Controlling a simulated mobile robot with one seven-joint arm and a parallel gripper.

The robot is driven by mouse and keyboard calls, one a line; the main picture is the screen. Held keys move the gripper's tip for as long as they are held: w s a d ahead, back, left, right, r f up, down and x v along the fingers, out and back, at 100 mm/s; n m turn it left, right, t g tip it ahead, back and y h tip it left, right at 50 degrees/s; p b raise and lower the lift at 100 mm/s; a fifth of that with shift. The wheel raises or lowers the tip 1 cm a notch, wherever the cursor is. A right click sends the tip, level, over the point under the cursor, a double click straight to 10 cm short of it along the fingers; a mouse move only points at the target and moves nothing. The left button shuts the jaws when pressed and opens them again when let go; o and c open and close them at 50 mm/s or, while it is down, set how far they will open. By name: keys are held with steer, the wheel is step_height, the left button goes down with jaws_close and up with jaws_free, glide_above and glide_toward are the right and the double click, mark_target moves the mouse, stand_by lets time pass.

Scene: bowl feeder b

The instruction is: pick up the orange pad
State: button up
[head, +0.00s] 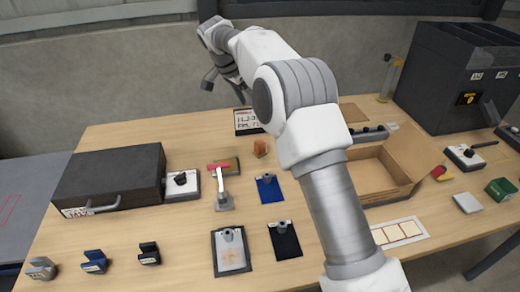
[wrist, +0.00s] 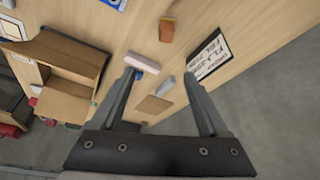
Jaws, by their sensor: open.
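A small orange-brown block (head: 260,148), which looks like the orange pad, sits on the wooden table just in front of the white lettered sign. In the wrist view the orange pad (wrist: 167,30) lies beyond my fingertips, near the top middle, and nothing touches it. My gripper (wrist: 160,75) is open and empty, its two fingers apart and raised above the table's far side. In the head view my arm hides part of the table, and only part of my gripper (head: 209,80) shows at the upper left, against the wall.
A lettered sign (head: 248,121) stands behind the pad. A pale pinkish bar (wrist: 143,63) lies near my left fingertip in the wrist view. An open cardboard box (head: 365,180) is to the right, a dark case (head: 110,178) to the left. Blue (head: 270,188) and black (head: 285,240) plates lie nearer.

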mark_target(259, 142)
steer(key=shift+m, duration=0.3)
steer(key=x, duration=0.4)
steer(key=a+x, duration=0.1)
steer(key=x, duration=0.4)
steer(key=a+b+x, duration=0.1)
steer(key=x, duration=0.4)
steer(key=shift+w+f, duration=0.2)
steer(key=shift+f, duration=0.35)
steer(key=shift+x, duration=2.65)
steer(key=shift+s+a, duration=0.15)
steer(key=shift+a, duration=0.1)
jaws_close()
